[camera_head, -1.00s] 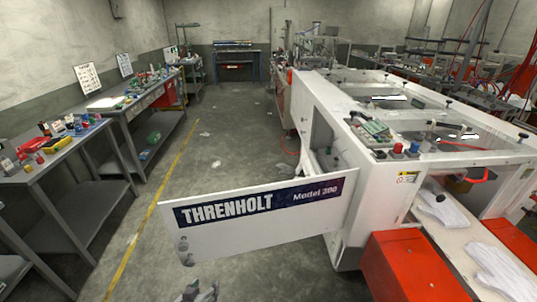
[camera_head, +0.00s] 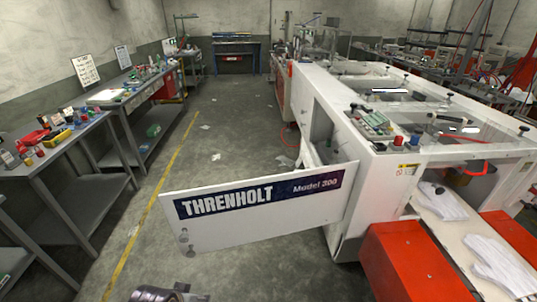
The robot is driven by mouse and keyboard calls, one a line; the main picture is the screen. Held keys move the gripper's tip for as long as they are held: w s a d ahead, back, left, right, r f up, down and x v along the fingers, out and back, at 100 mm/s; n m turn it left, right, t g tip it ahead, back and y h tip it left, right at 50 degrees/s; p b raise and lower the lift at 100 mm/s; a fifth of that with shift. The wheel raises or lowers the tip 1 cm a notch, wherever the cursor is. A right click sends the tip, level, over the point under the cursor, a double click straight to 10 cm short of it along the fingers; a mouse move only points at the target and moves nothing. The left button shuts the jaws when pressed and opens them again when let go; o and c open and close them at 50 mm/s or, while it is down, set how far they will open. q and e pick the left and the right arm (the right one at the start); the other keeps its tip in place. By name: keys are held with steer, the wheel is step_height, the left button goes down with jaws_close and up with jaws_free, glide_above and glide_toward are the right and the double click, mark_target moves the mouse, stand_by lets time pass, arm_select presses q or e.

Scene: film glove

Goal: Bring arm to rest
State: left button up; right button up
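A dark, rounded part of one of my arms (camera_head: 165,294) shows at the bottom edge, left of centre, below the open panel. Its fingers cannot be made out, and I cannot tell which arm it is. No other arm shows. The white machine (camera_head: 345,160) stands at the right. Its white door panel (camera_head: 260,222), marked "THRENHOLT Model 300", stands swung open towards the left. My arm part appears apart from the panel in the picture.
White gloves (camera_head: 440,203) lie on the machine's front surface, beside red boxes (camera_head: 410,265). Grey workbenches (camera_head: 60,150) with small items line the left. A blue bench (camera_head: 235,57) stands at the far wall.

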arm_select(q)
steer(key=s+f+g, duration=0.1)
steer(key=s+f, duration=0.2)
steer(key=f, duration=1.3)
steer(key=s+f+g, duration=0.1)
steer(key=s+f, duration=0.1)
steer(key=f, duration=1.4)
steer(key=s+a+f, duration=0.2)
steer(key=s+f, duration=0.8)
steer(key=s, duration=0.1)
steer(key=s+a+f+g+b, duration=0.1)
steer(key=s+a+f, duration=0.1)
steer(key=s+f, duration=0.8)
steer(key=shift+s+a+m+g+y, duration=0.3)
steer(key=shift+s, duration=0.5)
steer(key=shift+w, duration=0.15)
